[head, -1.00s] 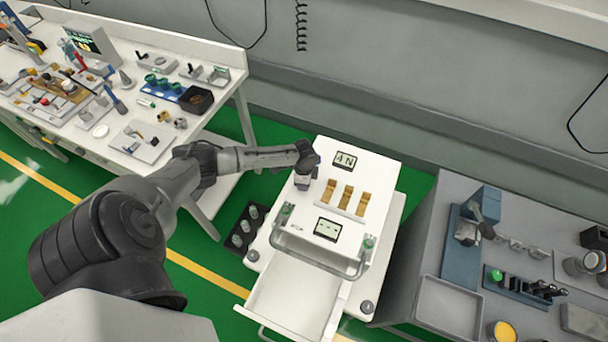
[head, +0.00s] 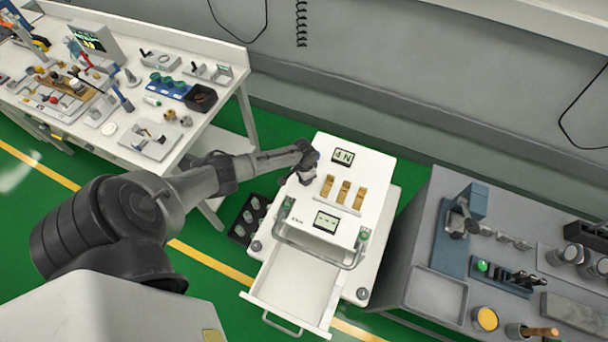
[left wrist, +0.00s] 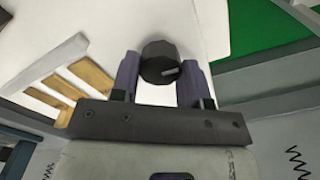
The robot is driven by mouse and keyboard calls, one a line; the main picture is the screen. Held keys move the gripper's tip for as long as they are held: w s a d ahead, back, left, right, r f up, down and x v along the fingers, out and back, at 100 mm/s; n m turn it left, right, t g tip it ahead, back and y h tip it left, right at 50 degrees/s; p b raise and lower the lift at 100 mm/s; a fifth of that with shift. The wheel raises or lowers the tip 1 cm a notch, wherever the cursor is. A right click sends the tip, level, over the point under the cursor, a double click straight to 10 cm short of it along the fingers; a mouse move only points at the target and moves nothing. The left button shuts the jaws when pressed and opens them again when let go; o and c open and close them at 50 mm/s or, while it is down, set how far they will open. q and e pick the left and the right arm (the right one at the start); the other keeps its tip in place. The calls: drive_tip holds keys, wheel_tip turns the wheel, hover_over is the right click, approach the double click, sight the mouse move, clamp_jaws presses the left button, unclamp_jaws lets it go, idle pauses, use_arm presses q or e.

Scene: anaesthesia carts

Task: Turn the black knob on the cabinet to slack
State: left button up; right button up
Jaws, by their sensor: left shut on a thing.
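The white cabinet (head: 366,185) is a cart in the middle of the head view, with its front drawer pulled out. The black knob (left wrist: 160,62) on its white top shows in the left wrist view, with a light pointer mark on it. My left gripper (left wrist: 160,76) is shut on the knob, one purple finger on each side. In the head view my left gripper (head: 306,174) is over the upper left of the cabinet top and hides the knob. A display (head: 343,157) near it reads "4 N". My right gripper is not in view.
Brass pieces (head: 343,191) stand right of the gripper, and a second display (head: 326,222) lies nearer the front. The open drawer (head: 296,284) juts forward. A white bench (head: 185,140) is at left, a grey one (head: 415,235) at right.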

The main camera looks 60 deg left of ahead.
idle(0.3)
use_arm(q)
drive_tip(key=o, duration=0.9)
drive_tip(key=shift+r, duration=0.15)
drive_tip(key=shift+r+p, duration=0.3)
drive_tip(key=shift+r, duration=0.05)
wheel_tip(320, 180, up, 13)
drive_tip(key=shift+f+p, duration=0.1)
drive_tip(key=shift+p, duration=1.15)
